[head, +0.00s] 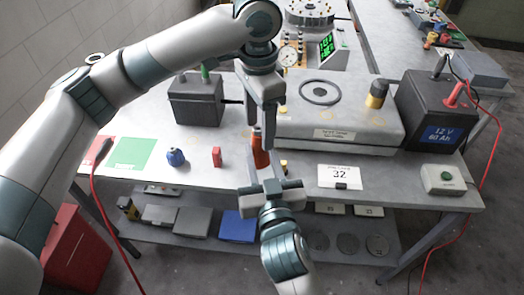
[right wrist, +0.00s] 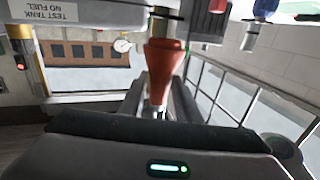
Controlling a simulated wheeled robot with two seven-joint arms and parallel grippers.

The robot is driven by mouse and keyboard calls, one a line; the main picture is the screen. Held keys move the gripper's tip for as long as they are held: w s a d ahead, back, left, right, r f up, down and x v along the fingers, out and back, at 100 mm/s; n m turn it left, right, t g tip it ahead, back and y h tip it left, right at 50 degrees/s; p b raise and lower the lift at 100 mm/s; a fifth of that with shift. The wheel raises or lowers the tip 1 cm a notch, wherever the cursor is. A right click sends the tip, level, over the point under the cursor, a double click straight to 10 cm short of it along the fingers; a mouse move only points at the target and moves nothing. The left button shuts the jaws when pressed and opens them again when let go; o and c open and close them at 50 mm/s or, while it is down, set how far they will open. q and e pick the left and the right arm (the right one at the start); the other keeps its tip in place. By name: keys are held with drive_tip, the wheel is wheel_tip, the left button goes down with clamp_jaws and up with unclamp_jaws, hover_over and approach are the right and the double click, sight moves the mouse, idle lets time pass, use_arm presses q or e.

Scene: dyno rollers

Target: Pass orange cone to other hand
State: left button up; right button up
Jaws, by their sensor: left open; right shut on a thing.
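The orange cone (head: 260,152) is upright over the bench's front edge, between my two grippers. My right gripper (head: 262,168) comes up from below and is shut on the cone's lower part. My left gripper (head: 260,128) reaches down from above, open, with its fingers around or beside the cone's top; I cannot tell whether they touch it. In the right wrist view the cone (right wrist: 164,65) rises from between my right fingers, wide end up, and its lower end is partly hidden.
On the bench are a blue knob-like piece (head: 175,157), a red block (head: 216,156), a green mat (head: 132,153) and a dark box (head: 196,100). A large grey unit (head: 340,128) stands behind the grippers. A battery (head: 438,110) is at right, and a card marked 32 (head: 339,177) near the front.

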use_arm(q)
wheel_tip(320, 180, up, 7)
drive_tip(key=shift+a, duration=0.1)
idle(0.5)
